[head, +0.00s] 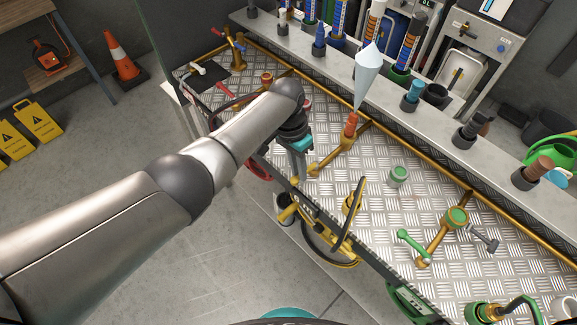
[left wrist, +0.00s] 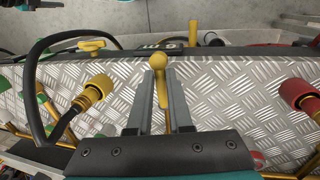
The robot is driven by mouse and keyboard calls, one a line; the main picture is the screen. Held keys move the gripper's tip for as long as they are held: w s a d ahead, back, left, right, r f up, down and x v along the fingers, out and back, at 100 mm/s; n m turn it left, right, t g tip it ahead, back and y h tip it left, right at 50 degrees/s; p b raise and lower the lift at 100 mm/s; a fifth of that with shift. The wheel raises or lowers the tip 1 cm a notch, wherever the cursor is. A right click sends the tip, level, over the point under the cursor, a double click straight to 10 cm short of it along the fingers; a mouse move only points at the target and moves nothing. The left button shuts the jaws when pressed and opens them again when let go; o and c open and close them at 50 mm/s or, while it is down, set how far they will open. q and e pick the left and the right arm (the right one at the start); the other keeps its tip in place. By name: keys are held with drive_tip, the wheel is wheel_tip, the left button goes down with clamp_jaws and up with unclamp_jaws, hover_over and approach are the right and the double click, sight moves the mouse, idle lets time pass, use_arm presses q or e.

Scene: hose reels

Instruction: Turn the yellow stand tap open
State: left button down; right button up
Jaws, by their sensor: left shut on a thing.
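The yellow stand tap shows its lever (left wrist: 158,63) in the left wrist view, with a rounded knob at the end farther from the gripper. My left gripper (left wrist: 161,80) has its two grey fingers on either side of this lever and is shut on it. In the head view my left gripper (head: 299,168) reaches down over the front of the metal-plate bench, where my wrist and fingers hide much of the tap. My right gripper is in neither view.
A yellow hose coupling (left wrist: 96,88) with a black hose lies to one side of the gripper, a red coupling (left wrist: 299,94) to the other. A yellow reel (head: 340,252) hangs at the bench front. A green tap handle (head: 413,245) stands farther right.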

use_arm(q)
drive_tip(key=shift+d, duration=0.1)
idle(0.3)
drive_tip(key=c, duration=0.8)
unclamp_jaws()
drive_tip(key=shift+c, duration=0.2)
wheel_tip(320, 180, up, 15)
drive_tip(key=w+a+p, duration=0.1)
drive_tip(key=w+a, duration=0.1)
drive_tip(key=shift+a, duration=0.1)
